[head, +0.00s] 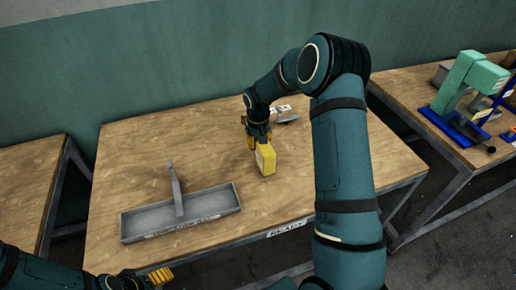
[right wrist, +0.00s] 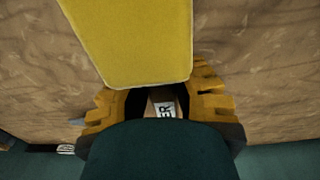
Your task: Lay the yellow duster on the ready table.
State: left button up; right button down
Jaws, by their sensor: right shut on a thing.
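The yellow duster (head: 266,160) is in my right gripper (head: 258,143), over the right half of the ready table (head: 130,160). The table has a READY label on its front edge. In the right wrist view the duster's yellow block (right wrist: 135,40) sticks out past the orange fingers of the right gripper (right wrist: 160,100). A brown part with a white label ending in "ER" shows between them. The duster is at or just above the tabletop; I cannot tell if it touches. My left gripper (head: 148,279) is low at the table's front left, partly cut off, its fingers unclear.
A grey tray (head: 220,200) with an upright handle stands on the table's front left. A small grey thing with a white label (head: 286,114) lies behind my right gripper. A green press (head: 470,80) stands on the right table. The back left of the ready table is clear.

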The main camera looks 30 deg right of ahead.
jog(key=shift+f, duration=1.45)
jog(key=shift+f, duration=0.2)
jog(key=c, duration=0.9)
grip_release()
jog(key=shift+r, duration=0.15)
jog(key=shift+r, duration=0.2)
jog(key=r, duration=1.1)
jog(key=shift+s+a+r+p, duration=0.2)
jog(key=shift+s+r+p, duration=0.05)
jog(key=shift+r+p, duration=0.15)
